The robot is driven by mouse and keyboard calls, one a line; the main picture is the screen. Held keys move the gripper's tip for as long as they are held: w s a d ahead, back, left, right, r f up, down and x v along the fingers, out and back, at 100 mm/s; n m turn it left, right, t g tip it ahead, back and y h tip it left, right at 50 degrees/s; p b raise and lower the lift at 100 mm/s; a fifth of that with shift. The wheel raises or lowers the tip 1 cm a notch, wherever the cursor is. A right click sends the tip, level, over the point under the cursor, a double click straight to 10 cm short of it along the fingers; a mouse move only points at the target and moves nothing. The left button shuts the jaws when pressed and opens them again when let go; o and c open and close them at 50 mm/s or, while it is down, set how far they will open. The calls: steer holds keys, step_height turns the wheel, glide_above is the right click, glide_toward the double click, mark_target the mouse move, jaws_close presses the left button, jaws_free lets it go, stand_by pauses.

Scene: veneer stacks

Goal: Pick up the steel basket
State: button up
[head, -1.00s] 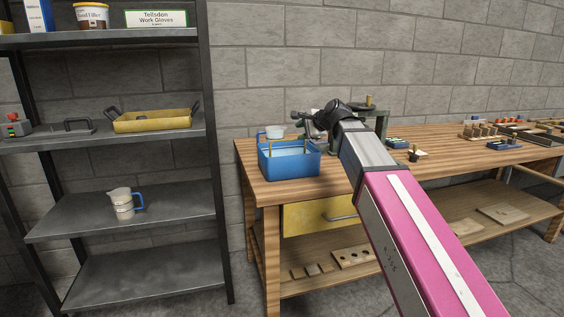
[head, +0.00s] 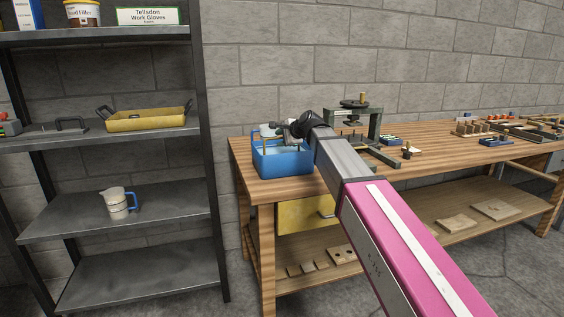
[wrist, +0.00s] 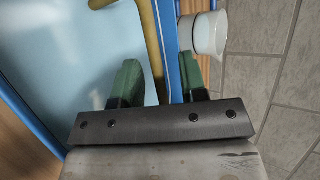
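A blue tub (head: 284,160) with pale liquid stands at the left end of the wooden bench. A yellow bar (wrist: 151,40) rises at its edge, apparently a handle of something in the tub. No steel basket shows clearly; I cannot tell what lies under the liquid. My gripper (wrist: 160,84) is over the tub's edge. In the wrist view its green fingers are apart, with the yellow bar and the tub's blue wall (wrist: 172,68) between them in the picture. Contact and depth cannot be told. In the head view my wrist hides part of the tub.
A white cup (wrist: 205,34) stands just beyond the tub's wall, close to the right finger. A green press (head: 372,125) stands right of the tub. A metal shelf unit at left holds a yellow tray (head: 146,125) with dark handles and a jug (head: 115,204).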

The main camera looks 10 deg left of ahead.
jaws_close()
steer(key=shift+r, duration=0.1)
